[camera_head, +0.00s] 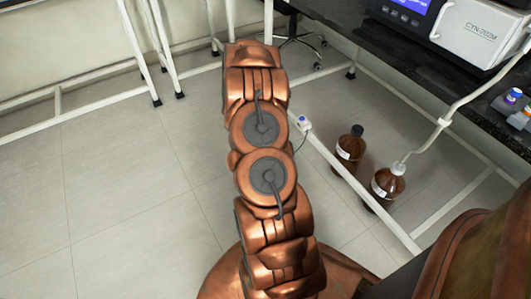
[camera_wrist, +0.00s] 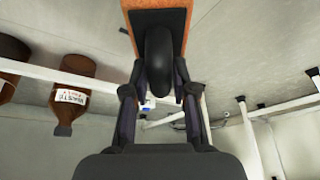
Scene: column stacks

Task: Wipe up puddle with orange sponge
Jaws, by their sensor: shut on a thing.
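The orange sponge (camera_wrist: 184,14) is at the top middle of the wrist view, cut off by the frame edge. It shows an orange edge around a black backing with a rounded black handle. My gripper (camera_wrist: 160,72) is shut on the sponge by this handle, one finger on each side. In the head view my copper-coloured arm reaches away over the floor, and neither the gripper nor the sponge can be made out there. No puddle can be made out in either view.
Two brown bottles (camera_head: 350,145) (camera_head: 386,186) stand on the floor by a white bench frame (camera_head: 350,178), right of my arm. A dark bench (camera_head: 440,75) carries an instrument (camera_head: 482,32). White table legs (camera_head: 139,50) stand at the upper left. Open tiled floor (camera_head: 120,190) lies left.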

